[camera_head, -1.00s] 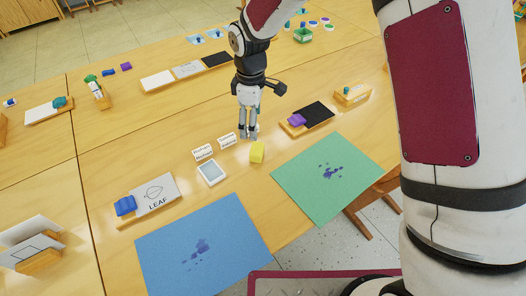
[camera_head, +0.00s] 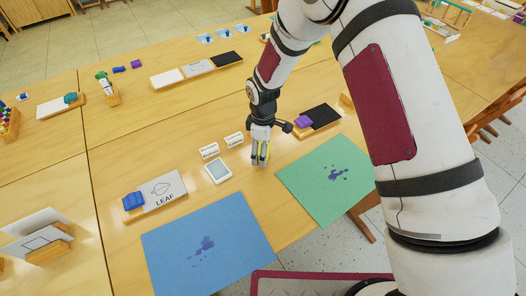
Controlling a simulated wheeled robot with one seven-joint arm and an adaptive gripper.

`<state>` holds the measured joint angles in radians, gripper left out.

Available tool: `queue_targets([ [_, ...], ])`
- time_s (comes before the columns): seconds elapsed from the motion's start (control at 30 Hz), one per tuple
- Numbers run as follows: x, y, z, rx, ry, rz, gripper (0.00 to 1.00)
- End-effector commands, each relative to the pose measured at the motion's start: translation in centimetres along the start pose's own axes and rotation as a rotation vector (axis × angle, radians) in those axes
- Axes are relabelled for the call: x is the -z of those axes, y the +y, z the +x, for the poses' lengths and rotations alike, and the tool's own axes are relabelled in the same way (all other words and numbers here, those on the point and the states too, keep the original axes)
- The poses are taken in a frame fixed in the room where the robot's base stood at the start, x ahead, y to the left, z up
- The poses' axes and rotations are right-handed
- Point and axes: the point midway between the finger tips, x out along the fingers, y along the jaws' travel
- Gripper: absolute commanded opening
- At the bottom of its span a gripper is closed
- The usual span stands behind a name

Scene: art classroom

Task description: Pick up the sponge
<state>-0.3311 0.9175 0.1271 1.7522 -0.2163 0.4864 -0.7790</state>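The sponge (camera_head: 262,150) is a small yellow block. It sits on the wooden table between a small white-framed panel and the green sheet. My gripper (camera_head: 260,162) points down over it, with its fingers at either side of the sponge, low near the tabletop. The fingers hide much of the sponge. I cannot tell whether they press on it or stand a little apart from it.
A white-framed panel (camera_head: 218,170) and two small label cards (camera_head: 209,151) lie just left. The stained green sheet (camera_head: 318,196) is at right, the stained blue sheet (camera_head: 180,262) in front. A purple item (camera_head: 303,121) on a wooden holder with a black panel (camera_head: 322,115) stands behind right.

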Motion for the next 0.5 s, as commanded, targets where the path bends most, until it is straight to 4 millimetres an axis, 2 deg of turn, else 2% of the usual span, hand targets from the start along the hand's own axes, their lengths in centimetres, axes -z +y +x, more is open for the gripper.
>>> queue_targets([
  [0.27, 0.0, 0.06, 0.31, -0.001, 0.001, 0.0, 0.75],
  [0.43, -0.01, 0.06, 0.3, -0.001, 0.0, 0.0, 0.37],
  [0.5, -0.01, 0.05, 0.3, -0.001, 0.0, 0.0, 0.36],
])
